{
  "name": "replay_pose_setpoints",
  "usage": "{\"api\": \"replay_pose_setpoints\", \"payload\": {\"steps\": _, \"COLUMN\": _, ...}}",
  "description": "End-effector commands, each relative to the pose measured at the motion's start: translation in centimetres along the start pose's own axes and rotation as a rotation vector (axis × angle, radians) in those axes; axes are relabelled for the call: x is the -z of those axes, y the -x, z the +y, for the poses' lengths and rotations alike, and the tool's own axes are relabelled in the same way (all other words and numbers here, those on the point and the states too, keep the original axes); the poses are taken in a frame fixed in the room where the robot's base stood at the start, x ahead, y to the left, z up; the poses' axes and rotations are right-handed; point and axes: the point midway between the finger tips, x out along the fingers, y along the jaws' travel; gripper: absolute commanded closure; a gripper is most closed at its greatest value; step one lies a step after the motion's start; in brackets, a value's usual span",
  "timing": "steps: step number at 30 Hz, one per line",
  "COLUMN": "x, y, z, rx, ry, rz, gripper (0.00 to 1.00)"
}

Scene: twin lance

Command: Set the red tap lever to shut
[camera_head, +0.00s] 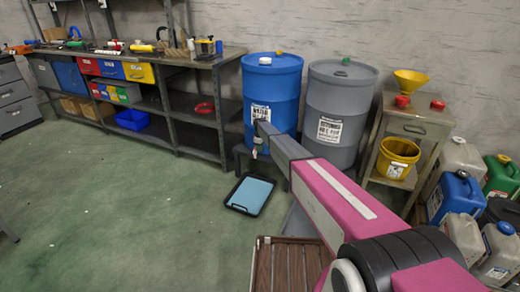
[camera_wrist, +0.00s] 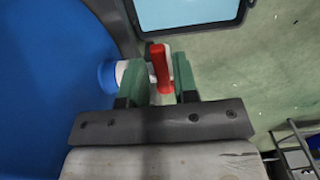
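The red tap lever (camera_wrist: 161,67) shows in the wrist view between the two green fingers of my gripper (camera_wrist: 160,78). Narrow gaps show beside the lever, so the gripper looks open around it and not clamped on it. The white tap body (camera_wrist: 122,72) runs behind the left finger, with a blue collar (camera_wrist: 106,76) at the barrel side. The blue barrel (camera_wrist: 45,85) fills the left of the wrist view; it also stands in the head view (camera_head: 271,88). There, the end of my arm is at the barrel's lower front, and the lever cannot be made out.
A black tray with a light-blue inside (camera_head: 250,194) lies on the floor below the tap. A grey barrel (camera_head: 340,110) stands right of the blue one. A workbench (camera_head: 205,60) is at left. A small stand (camera_head: 415,125) and several jerrycans are at right. Open floor lies at left.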

Motion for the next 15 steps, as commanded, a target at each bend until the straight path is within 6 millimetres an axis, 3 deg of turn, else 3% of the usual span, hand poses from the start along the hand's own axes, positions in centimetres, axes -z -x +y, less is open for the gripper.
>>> {"api": "replay_pose_setpoints", "payload": {"steps": 15, "x": -0.01, "y": 0.88, "z": -0.03, "rx": 0.0, "ry": -0.002, "rz": 0.001, "gripper": 0.6}}
